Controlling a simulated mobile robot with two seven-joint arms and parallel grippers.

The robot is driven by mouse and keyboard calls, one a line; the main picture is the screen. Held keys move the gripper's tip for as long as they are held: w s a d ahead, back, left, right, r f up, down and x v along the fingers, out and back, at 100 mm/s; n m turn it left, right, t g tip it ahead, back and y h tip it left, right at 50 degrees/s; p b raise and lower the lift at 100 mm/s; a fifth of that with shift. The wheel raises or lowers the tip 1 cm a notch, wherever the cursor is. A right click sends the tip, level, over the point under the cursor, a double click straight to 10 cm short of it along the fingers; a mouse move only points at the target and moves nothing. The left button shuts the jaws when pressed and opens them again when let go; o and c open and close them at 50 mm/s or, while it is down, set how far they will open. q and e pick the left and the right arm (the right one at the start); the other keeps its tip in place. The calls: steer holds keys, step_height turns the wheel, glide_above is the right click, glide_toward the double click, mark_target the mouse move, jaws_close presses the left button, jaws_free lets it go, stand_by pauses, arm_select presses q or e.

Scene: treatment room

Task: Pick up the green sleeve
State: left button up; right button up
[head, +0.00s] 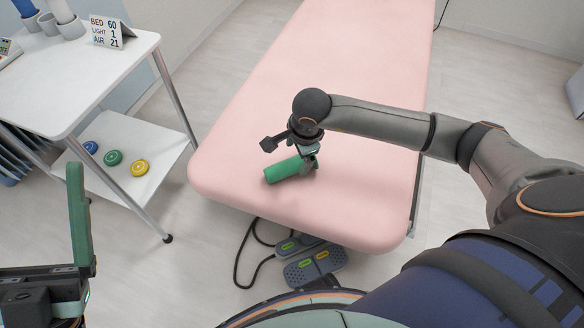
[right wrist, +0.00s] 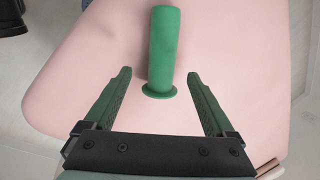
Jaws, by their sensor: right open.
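The green sleeve (head: 283,171) is a small cylinder lying on its side on the pink treatment bed (head: 330,60). My right gripper (head: 308,165) is over the bed at the sleeve's right end. In the right wrist view the sleeve (right wrist: 161,45) has a flanged near end and lies ahead of the two fingers, in line with the gap of my open right gripper (right wrist: 163,88).
A white side table (head: 75,75) stands at the left with grey cups and a sign (head: 106,32). Its lower shelf holds blue, green and yellow discs (head: 139,168). Foot pedals (head: 314,266) lie on the floor under the bed's near end. The bed around the sleeve is clear.

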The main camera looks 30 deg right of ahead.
mark_target(295, 162)
steer(key=b+x, duration=0.1)
steer(key=x, duration=0.2)
steer(key=b+x, duration=0.1)
steer(key=x, duration=0.2)
steer(key=shift+w+d+f, duration=0.25)
steer(key=shift+f, duration=0.05)
jaws_close()
steer(key=shift+r, duration=0.1)
stand_by(0.4)
steer(key=shift+r, duration=0.1)
